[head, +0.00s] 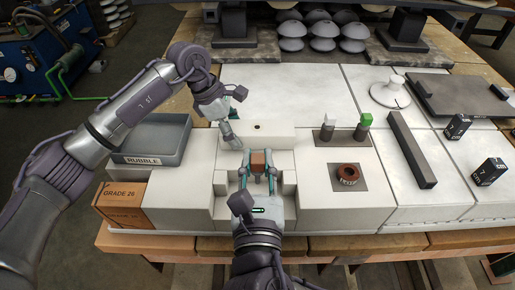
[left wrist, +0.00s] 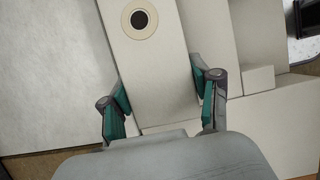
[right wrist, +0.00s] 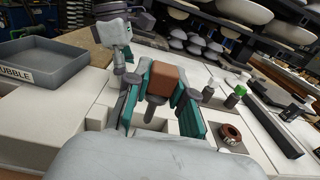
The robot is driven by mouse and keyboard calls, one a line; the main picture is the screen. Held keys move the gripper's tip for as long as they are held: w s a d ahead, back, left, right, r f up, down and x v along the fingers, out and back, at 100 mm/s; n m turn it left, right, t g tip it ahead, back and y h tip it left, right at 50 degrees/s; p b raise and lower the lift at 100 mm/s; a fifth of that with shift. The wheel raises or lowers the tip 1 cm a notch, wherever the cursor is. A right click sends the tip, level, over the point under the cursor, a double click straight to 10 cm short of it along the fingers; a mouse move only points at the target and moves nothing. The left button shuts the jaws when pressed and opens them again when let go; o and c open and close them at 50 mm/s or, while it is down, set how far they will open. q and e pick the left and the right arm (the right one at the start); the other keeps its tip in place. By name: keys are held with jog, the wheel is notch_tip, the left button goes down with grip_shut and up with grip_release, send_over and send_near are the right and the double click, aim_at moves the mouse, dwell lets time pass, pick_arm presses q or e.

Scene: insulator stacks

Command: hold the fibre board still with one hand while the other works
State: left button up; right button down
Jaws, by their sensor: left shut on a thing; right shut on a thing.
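The pale board with a dark round hole (left wrist: 150,55), which I take to be the fibre board, lies between the fingers of my left gripper (left wrist: 163,103) in the left wrist view. The gripper is shut on its two sides. In the head view its hole (head: 257,127) shows right of my left gripper (head: 230,138). My right gripper (right wrist: 160,108) is shut on a brown block (right wrist: 165,80), with a grey pin-like piece (right wrist: 155,108) below it. In the head view the brown block (head: 258,160) is in front of the hole; I cannot tell whether it touches the white blocks.
A grey tray marked RUBBLE (head: 155,138) and a box marked GRADE 26 (head: 122,203) stand at left. A brown ring (head: 348,174), green-capped (head: 365,121) and white-capped (head: 329,122) pieces, a dark bar (head: 410,150) and black blocks (head: 457,127) are at right.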

pick_arm(q)
jog(key=o, duration=1.4)
jog(key=shift+c, duration=0.2)
jog(key=shift+r, duration=0.1)
